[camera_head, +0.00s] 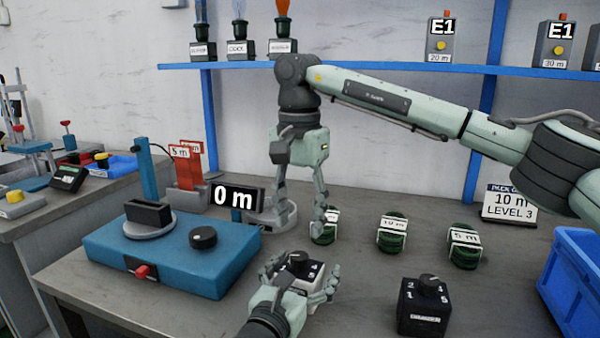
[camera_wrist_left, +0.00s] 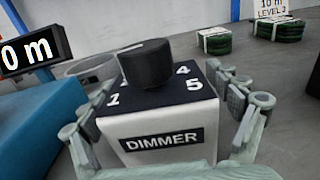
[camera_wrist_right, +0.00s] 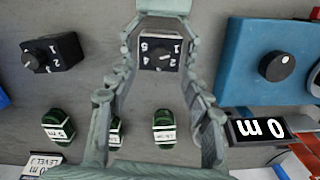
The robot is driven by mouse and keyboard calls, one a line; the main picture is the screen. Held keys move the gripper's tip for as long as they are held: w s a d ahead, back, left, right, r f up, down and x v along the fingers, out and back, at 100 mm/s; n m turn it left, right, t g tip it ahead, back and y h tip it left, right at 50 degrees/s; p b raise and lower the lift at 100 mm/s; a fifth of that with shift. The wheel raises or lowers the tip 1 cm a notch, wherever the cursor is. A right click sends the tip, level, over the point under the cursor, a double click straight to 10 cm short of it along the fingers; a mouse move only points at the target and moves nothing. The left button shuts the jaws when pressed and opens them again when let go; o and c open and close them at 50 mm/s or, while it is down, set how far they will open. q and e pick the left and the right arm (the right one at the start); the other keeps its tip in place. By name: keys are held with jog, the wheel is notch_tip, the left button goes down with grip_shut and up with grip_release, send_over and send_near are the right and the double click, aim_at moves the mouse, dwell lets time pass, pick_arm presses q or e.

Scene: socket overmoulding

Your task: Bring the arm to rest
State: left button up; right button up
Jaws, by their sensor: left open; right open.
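The white dimmer box (camera_wrist_left: 160,125) with its dark top and black knob stands on the table in front; it also shows in the head view (camera_head: 300,268) and the right wrist view (camera_wrist_right: 160,50). My left gripper (camera_head: 303,282) is open, with its fingers on either side of the dimmer box; I cannot tell whether they touch it. In the left wrist view its fingers flank the box. My right gripper (camera_head: 300,228) is open and empty, fingers pointing down, above the table behind the dimmer box. Its fingers frame the lower part of the right wrist view (camera_wrist_right: 160,106).
A blue fixture (camera_head: 175,250) with a 0 m display (camera_head: 237,198) stands left. Green coils (camera_head: 392,233) lie behind right. A black knob box (camera_head: 424,305) and blue bin (camera_head: 575,275) are on the right. A blue shelf (camera_head: 370,69) spans the back. Table between the boxes is clear.

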aim_at(299, 255)
jog(key=shift+f, duration=1.35)
pick_arm(q)
jog(key=shift+s+a, duration=0.1)
jog(key=shift+s, duration=0.15)
jog(key=v, duration=1.1)
jog(key=shift+s+a, duration=0.1)
jog(key=shift+s, duration=0.15)
pick_arm(e)
notch_tip(299, 255, up, 8)
pick_arm(q)
jog(key=x, duration=1.1)
jog(key=shift+w, duration=0.25)
jog(key=shift+w+d, duration=0.2)
jog(key=shift+w, duration=0.05)
pick_arm(e)
notch_tip(299, 255, down, 12)
jog(key=shift+f, duration=0.25)
jog(key=shift+r+m, duration=0.1)
jog(key=shift+m, duration=0.7)
jog(key=m, duration=0.3)
jog(key=shift+m, duration=0.3)
jog(key=m, duration=0.6)
